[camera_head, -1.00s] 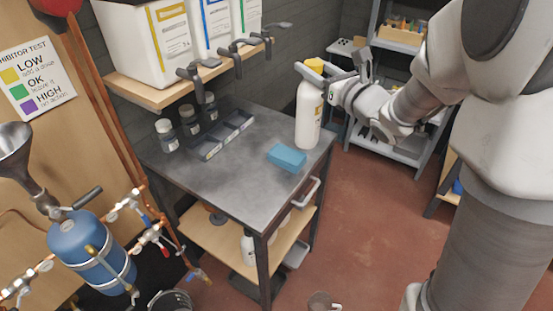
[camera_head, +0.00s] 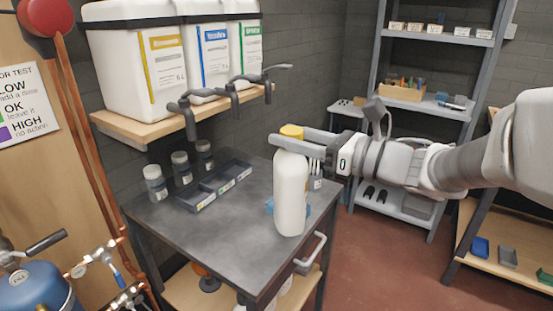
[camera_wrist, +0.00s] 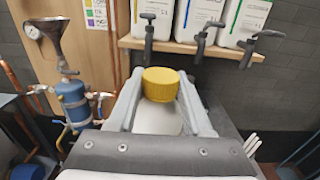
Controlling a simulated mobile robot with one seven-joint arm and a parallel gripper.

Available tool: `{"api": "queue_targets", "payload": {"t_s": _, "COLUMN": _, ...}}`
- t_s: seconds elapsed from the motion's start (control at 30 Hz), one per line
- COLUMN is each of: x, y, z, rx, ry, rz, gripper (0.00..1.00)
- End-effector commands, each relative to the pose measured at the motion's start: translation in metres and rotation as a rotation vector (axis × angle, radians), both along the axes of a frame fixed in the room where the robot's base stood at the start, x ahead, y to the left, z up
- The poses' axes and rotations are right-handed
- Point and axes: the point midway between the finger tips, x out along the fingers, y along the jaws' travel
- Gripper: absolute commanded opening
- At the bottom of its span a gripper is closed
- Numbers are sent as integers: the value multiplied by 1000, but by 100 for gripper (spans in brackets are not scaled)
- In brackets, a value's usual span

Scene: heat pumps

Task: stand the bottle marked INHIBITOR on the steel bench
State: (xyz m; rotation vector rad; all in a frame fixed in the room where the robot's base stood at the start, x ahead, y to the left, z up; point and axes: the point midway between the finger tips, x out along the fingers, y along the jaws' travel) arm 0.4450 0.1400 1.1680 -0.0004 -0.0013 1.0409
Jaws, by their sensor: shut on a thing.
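The white bottle (camera_head: 291,195) with a yellow cap stands upright in my gripper (camera_head: 292,143). In the head view no marking is readable on the side facing me. My gripper is shut on it just below the cap, reaching in from the right; the yellow cap (camera_wrist: 160,84) shows between the fingers in the wrist view. The steel bench (camera_head: 215,235) is a dark grey top behind and below the bottle. The bottle's base overlaps the bench's right part in the picture; I cannot tell whether it touches the top.
A blue block (camera_head: 270,206) is partly hidden behind the bottle. A dark divided tray (camera_head: 215,187) and several small jars stand at the bench's back left. A wooden shelf (camera_head: 150,125) with large white canisters and pump taps overhangs the back. The bench's front left is clear.

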Motion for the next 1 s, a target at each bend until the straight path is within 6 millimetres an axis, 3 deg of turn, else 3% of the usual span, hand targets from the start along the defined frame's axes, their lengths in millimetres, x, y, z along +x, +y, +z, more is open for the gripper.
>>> {"api": "queue_targets", "payload": {"t_s": 0.5, "x": 41, "y": 84, "z": -55, "rx": 3, "ry": 1, "rz": 2, "gripper": 0}}
{"api": "queue_targets", "payload": {"t_s": 0.7, "x": 46, "y": 95, "z": -64, "rx": 2, "ry": -1, "rz": -1, "gripper": 0}}
{"api": "queue_targets", "payload": {"t_s": 1.0, "x": 46, "y": 94, "z": -100, "rx": 2, "ry": 0, "rz": -1, "gripper": 0}}
